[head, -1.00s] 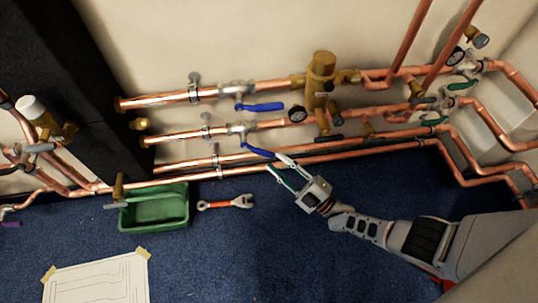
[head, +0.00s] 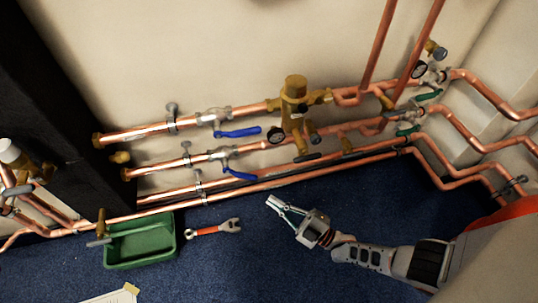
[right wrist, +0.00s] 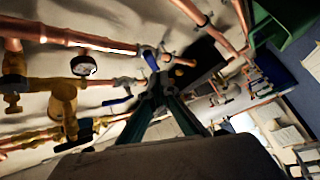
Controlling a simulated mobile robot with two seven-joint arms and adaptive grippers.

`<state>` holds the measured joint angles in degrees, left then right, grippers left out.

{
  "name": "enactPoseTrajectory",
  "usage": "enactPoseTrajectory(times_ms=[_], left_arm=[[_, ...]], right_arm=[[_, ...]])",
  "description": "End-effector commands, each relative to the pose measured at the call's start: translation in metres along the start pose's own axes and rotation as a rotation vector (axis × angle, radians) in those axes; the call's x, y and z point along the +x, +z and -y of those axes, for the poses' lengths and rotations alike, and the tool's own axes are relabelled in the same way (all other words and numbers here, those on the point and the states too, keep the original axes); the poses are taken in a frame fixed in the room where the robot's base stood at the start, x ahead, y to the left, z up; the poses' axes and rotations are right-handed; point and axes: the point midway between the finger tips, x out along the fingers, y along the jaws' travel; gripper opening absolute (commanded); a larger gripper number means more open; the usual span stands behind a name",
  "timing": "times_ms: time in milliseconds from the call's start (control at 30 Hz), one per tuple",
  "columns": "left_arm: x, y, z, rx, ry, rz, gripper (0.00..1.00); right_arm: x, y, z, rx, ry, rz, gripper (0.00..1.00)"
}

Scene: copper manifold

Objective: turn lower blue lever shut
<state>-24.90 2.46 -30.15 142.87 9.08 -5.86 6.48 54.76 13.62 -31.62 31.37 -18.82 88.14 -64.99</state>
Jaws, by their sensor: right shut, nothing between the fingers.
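The lower blue lever (head: 240,174) sits on a valve of the second copper pipe from the top in the head view. It slants down to the right, at an angle to its pipe. The upper blue lever (head: 238,132) lies nearly along the pipe above. My right gripper (head: 272,202) is shut and empty, below and right of the lower lever's tip, apart from it over the blue floor. In the right wrist view, the fingers (right wrist: 160,92) point toward the valves. Two blue handles show there; I cannot tell which is which. My left gripper is out of view.
A brass valve body (head: 295,95) with a gauge (head: 275,134) stands right of the levers. A green tray (head: 140,258) and an orange-handled wrench (head: 215,229) lie on the floor at left. Copper pipes run along the wall. The blue floor around my right gripper is clear.

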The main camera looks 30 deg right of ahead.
Motion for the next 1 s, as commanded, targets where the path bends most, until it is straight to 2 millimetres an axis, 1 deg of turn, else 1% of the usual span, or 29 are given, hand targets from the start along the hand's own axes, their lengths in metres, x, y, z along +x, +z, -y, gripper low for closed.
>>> enactPoseTrajectory(times_ms=[33, 200, 300, 433, 533, 700, 833, 1000], left_arm=[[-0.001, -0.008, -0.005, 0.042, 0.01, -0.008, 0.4], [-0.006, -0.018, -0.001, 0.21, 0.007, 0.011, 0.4], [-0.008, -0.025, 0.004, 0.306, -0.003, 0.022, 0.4], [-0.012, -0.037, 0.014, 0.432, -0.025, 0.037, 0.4], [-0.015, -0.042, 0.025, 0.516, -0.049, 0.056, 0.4], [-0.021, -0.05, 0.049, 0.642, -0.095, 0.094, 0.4], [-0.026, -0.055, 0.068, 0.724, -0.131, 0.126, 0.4], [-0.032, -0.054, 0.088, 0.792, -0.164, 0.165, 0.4]], right_arm=[[0.017, -0.016, -0.008, 0.048, -0.006, -0.003, 0.0], [0.051, -0.057, -0.01, 0.304, -0.079, 0.071, 0.0], [0.066, -0.078, -0.018, 0.459, -0.105, 0.143, 0.0], [0.077, -0.1, -0.034, 0.662, -0.109, 0.26, 0.0], [0.077, -0.11, -0.046, 0.82, -0.087, 0.364, 0.0], [0.065, -0.116, -0.069, 1.086, 0.007, 0.547, 0.0], [0.048, -0.114, -0.087, 1.273, 0.125, 0.677, 0.0], [0.025, -0.105, -0.101, 1.448, 0.282, 0.792, 0.0]])
